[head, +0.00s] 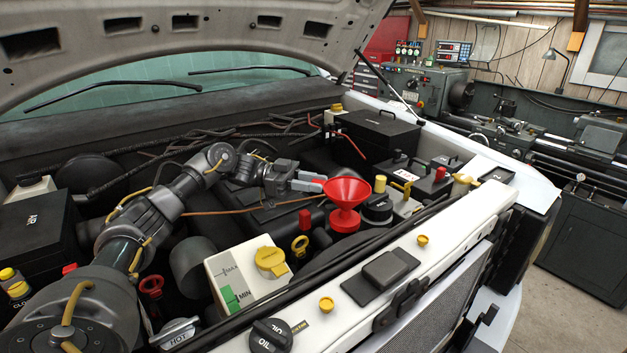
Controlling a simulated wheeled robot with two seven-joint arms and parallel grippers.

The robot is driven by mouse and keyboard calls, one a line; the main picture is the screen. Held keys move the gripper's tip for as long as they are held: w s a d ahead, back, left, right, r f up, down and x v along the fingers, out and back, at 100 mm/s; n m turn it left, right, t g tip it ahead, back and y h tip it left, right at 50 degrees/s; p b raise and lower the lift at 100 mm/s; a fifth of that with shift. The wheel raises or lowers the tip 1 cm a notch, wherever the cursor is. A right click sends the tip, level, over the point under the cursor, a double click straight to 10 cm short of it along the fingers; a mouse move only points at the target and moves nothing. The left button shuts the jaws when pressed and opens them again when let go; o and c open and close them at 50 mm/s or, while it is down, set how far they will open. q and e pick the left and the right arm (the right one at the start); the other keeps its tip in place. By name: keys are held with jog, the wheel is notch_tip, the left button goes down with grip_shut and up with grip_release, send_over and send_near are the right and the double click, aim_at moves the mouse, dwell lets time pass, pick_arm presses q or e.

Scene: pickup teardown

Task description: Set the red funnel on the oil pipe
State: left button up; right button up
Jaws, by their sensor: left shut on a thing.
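The red funnel (346,192) is upright in the middle of the engine bay, its wide bowl facing up. A wider red lower part shows under its narrow neck. My left gripper (311,182) reaches in from the left and is shut on the left side of the funnel's rim. I cannot make out the oil pipe; its mouth seems hidden under or behind the funnel, and I cannot tell whether the funnel touches it. A black cap marked OIL (270,337) lies on the front edge of the bay. My right gripper is not in view.
A white reservoir with a yellow cap (271,261) stands front left of the funnel. The raised hood (190,45) hangs overhead.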

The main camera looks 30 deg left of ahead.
pick_arm(q)
jog(key=shift+w+d+f, duration=0.1)
jog(key=shift+w+f, duration=0.1)
jog(key=shift+f, duration=0.1)
jog(key=shift+w+f, duration=0.1)
jog(key=shift+w, duration=0.15)
jog(key=shift+s, duration=0.25)
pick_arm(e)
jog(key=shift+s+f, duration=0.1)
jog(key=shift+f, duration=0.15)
pick_arm(q)
jog(key=shift+f, duration=0.35)
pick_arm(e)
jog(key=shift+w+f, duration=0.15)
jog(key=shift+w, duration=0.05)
pick_arm(q)
jog(key=shift+f+b, duration=0.6)
jog(key=shift+b, duration=0.1)
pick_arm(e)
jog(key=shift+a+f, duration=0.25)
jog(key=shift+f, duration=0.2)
pick_arm(q)
jog(key=o, duration=1)
